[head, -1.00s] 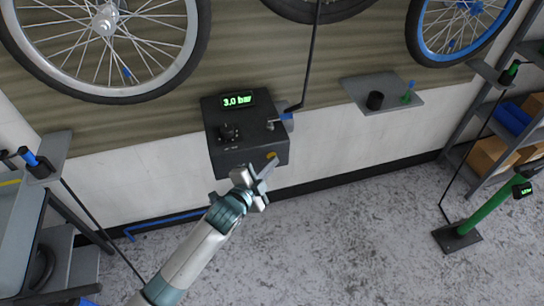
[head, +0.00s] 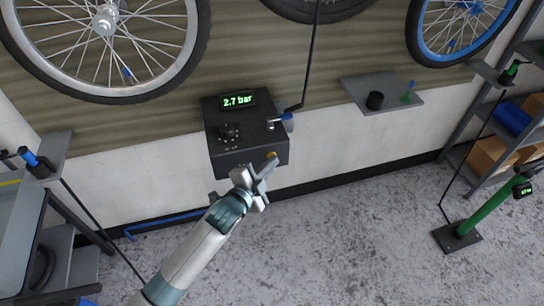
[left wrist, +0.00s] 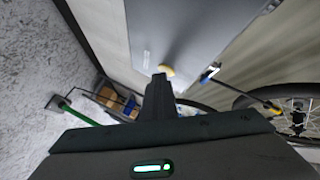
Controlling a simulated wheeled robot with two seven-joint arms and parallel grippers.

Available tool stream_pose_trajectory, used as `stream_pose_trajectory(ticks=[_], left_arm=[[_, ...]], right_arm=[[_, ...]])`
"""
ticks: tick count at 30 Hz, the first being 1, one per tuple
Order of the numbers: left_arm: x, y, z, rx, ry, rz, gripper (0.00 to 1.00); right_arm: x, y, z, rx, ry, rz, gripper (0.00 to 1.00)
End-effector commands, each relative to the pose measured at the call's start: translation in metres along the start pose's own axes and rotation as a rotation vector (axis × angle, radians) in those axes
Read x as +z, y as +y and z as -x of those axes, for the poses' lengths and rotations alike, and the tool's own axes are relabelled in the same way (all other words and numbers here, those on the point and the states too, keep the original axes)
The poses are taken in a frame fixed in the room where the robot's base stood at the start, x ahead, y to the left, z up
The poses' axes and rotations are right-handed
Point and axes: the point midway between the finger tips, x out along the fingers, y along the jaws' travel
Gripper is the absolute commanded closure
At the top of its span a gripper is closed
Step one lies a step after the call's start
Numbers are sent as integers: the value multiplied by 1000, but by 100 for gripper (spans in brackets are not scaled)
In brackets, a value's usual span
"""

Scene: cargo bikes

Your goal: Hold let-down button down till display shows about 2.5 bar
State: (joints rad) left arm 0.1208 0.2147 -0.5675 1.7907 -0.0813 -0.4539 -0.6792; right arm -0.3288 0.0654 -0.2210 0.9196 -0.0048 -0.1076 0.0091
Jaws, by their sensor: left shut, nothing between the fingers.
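The dark control box (head: 262,138) is mounted on the wall below the wheels. Its green display (head: 238,101) reads 2.7 bar. The yellow let-down button (head: 272,155) sits at the lower right of its front face, and it also shows in the left wrist view (left wrist: 167,70). My left gripper (head: 270,163) is shut and empty, with its fingertips at the button, seemingly pressing it. In the left wrist view its dark fingers (left wrist: 160,85) end right at the button and overlap its edge. My right gripper is in neither view.
A black hose (head: 309,60) runs down to a blue-ended fitting (head: 286,117) at the box's right side. A knob (head: 229,132) is on the box. A grey shelf (head: 350,88) is on the wall to the right. A green pump (head: 485,215) stands on the floor.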

Motion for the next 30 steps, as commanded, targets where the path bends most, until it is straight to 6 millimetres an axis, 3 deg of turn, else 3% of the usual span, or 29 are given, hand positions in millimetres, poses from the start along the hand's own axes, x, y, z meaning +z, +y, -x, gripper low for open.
stream_pose_trajectory(ticks=[30], left_arm=[[-7,6,9,1,-1,1,100]], right_arm=[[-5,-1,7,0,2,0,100]])
